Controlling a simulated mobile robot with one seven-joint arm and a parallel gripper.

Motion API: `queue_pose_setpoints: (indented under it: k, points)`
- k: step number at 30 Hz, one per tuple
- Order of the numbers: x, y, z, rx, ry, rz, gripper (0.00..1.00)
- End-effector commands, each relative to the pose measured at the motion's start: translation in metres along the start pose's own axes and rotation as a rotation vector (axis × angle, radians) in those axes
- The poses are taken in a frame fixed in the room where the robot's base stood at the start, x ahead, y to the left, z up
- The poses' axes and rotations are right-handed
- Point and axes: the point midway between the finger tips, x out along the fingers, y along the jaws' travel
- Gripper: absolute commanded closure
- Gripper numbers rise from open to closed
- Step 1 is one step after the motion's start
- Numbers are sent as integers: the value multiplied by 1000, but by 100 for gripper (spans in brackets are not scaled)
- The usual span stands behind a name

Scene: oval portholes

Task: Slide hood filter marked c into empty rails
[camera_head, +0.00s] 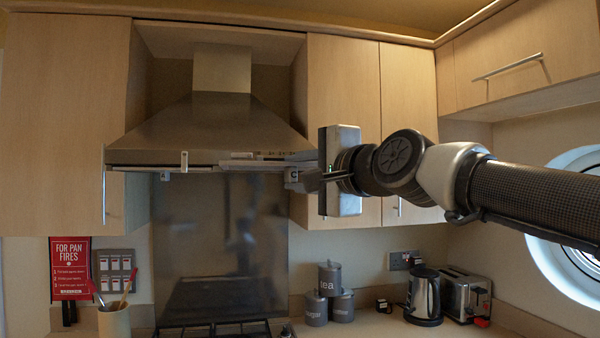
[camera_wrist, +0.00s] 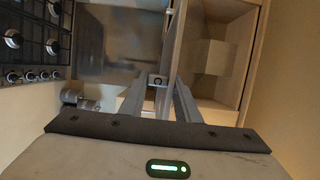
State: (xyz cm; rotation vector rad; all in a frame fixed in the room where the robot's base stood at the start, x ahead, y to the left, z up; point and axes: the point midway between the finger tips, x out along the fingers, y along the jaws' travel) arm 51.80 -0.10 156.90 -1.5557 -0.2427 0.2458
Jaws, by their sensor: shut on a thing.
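The steel range hood (camera_head: 205,130) hangs between the wall cupboards in the head view. Its rails are not clear from here. My gripper (camera_head: 293,178) is at the hood's lower right front corner, its fingers pointing left. In the wrist view my gripper (camera_wrist: 160,78) is shut on a small grey piece with a dark round spot (camera_wrist: 158,82), which seems to be part of the hood filter. The filter's panel is seen too nearly edge-on to tell from the hood's underside. No letter c can be read. I cannot tell whether the filter touches the rails.
A dark splashback (camera_head: 220,245) and a gas hob (camera_head: 215,328) are below the hood. Grey canisters (camera_head: 330,292), a kettle (camera_head: 424,297) and a toaster (camera_head: 465,293) stand on the worktop at right. Wooden cupboards (camera_head: 343,85) flank the hood closely.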

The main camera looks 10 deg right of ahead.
Motion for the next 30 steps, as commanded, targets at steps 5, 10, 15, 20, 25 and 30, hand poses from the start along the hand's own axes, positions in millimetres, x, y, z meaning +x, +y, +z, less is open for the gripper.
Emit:
queue_pose_setpoints:
  k: [5, 10, 15, 20, 25, 30]
  points:
    - [8, -2, -2, -1, 0, -4, 100]
    - [8, -2, -3, -2, 1, -3, 100]
    - [11, -1, -3, -1, 1, -3, 100]
    - [23, -2, -6, 0, -2, -3, 100]
    - [38, -2, -10, 0, -2, -3, 100]
    - [49, -2, -15, 0, -1, -4, 100]
